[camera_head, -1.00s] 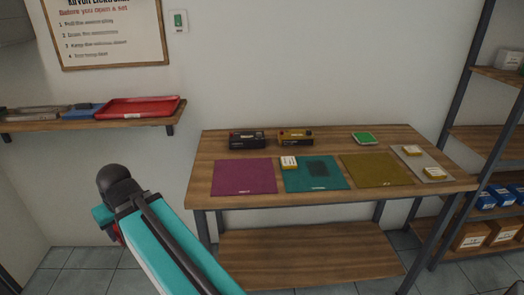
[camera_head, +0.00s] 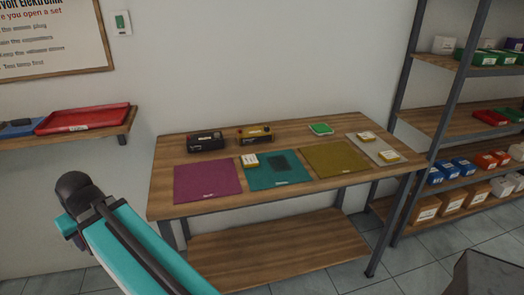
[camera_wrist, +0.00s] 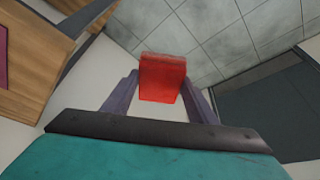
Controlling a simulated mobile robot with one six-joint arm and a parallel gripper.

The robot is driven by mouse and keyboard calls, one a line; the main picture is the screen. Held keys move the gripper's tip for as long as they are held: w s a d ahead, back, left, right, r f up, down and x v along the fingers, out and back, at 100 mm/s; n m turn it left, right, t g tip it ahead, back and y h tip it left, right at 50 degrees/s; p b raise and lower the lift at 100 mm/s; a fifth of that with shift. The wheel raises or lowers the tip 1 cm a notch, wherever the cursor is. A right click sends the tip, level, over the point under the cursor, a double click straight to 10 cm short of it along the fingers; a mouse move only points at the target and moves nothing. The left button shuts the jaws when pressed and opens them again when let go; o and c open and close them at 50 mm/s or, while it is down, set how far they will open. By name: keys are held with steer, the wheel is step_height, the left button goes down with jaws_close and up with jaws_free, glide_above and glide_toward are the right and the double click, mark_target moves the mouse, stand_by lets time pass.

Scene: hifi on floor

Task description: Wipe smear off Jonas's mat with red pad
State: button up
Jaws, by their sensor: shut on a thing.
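The red pad (camera_wrist: 162,70) is between the two fingers of my gripper (camera_wrist: 162,88) in the wrist view, held above the floor and away from the table. In the head view my arm is at lower left, and neither the gripper nor the pad can be made out. Three mats lie on the table: a magenta mat (camera_head: 207,183), a teal mat (camera_head: 299,180) and an olive mat (camera_head: 336,159). A dark smear (camera_head: 279,162) shows on the teal mat. The name labels on the mats are too small to read.
A grey tray (camera_head: 370,150) with two boxes is at right. Shelving stands beyond.

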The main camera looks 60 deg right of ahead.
steer(key=d+m, duration=0.2)
steer(key=d, duration=0.4)
steer(key=d+r+m+h+p, duration=0.1)
steer(key=d+m, duration=0.1)
steer(key=d, duration=0.5)
steer(key=d+m+g+h+p, duration=0.1)
steer(key=d+m, duration=0.2)
steer(key=d, duration=0.3)
steer(key=shift+s+d+r, duration=0.35)
steer(key=shift+d+r, duration=0.05)
steer(key=s+d+m, duration=0.2)
steer(key=d, duration=0.3)
steer(key=s+d+r+m+g+h+p, duration=0.1)
steer(key=s+d+m, duration=0.1)
steer(key=d, duration=0.4)
steer(key=s+d+m+p, duration=0.1)
steer(key=d+m, duration=0.1)
steer(key=d, duration=0.3)
steer(key=shift+s+d+r+g+h, duration=0.25)
steer(key=shift+s+d+g+h, duration=0.1)
steer(key=shift+s+g+h, duration=0.05)
steer(key=s+d+r+m+g+p, duration=0.1)
steer(key=s+d+m, duration=0.5)
steer(key=s+d, duration=0.6)
steer(key=s+d+r+m+g+p, duration=0.2)
steer(key=s+d+m, duration=0.4)
steer(key=s+d, duration=0.6)
steer(key=shift+d+g+y, duration=0.3)
steer(key=shift+d+g, duration=0.4)
steer(key=shift+d, duration=0.3)
